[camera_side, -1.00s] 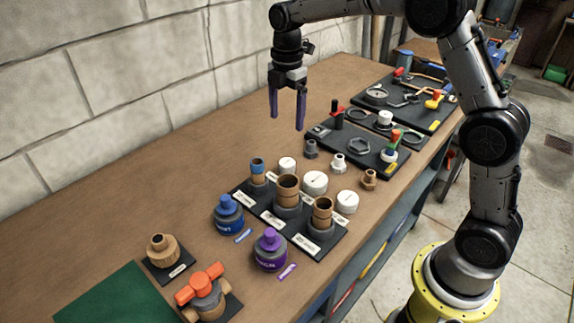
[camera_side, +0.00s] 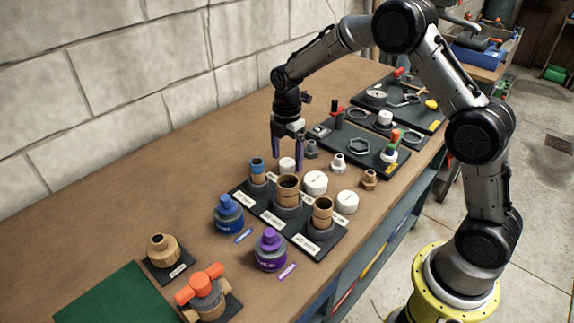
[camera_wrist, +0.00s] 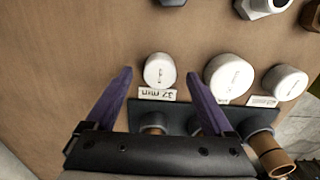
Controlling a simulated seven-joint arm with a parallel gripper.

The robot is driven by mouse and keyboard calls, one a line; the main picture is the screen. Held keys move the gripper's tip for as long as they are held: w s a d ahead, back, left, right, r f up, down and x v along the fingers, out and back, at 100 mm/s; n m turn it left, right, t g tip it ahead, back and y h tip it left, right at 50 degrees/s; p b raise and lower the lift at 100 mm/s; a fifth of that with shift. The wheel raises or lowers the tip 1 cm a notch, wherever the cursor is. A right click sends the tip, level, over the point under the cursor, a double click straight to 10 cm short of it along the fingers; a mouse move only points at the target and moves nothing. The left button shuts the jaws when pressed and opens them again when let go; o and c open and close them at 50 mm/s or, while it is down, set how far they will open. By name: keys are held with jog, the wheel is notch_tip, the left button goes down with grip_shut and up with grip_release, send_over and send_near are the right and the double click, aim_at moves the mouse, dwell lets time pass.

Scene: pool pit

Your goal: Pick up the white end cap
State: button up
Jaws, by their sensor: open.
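Three white end caps stand in a row behind the black pipe-fitting board. The smallest (camera_side: 287,164) is at the left, a larger one (camera_side: 316,183) is in the middle, and another (camera_side: 347,201) is at the right. My gripper (camera_side: 287,166) is open and empty, with its purple fingers low around the smallest cap in the side view. In the wrist view the smallest cap (camera_wrist: 160,70) lies ahead of and between the open fingertips (camera_wrist: 160,80), beside a "32 mm" label. The middle cap (camera_wrist: 228,76) is just right of the right finger. I cannot tell the exact fingertip height.
The black board (camera_side: 262,207) holds upright tan pipe pieces (camera_side: 288,190) close in front of the caps. Grey, white (camera_side: 338,163) and brown fittings stand behind. Blue (camera_side: 228,214) and purple (camera_side: 270,250) containers are in front. The bench at left is clear.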

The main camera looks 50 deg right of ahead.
jog(key=shift+f, duration=0.7)
grip_shut()
jog(key=shift+r, duration=0.1)
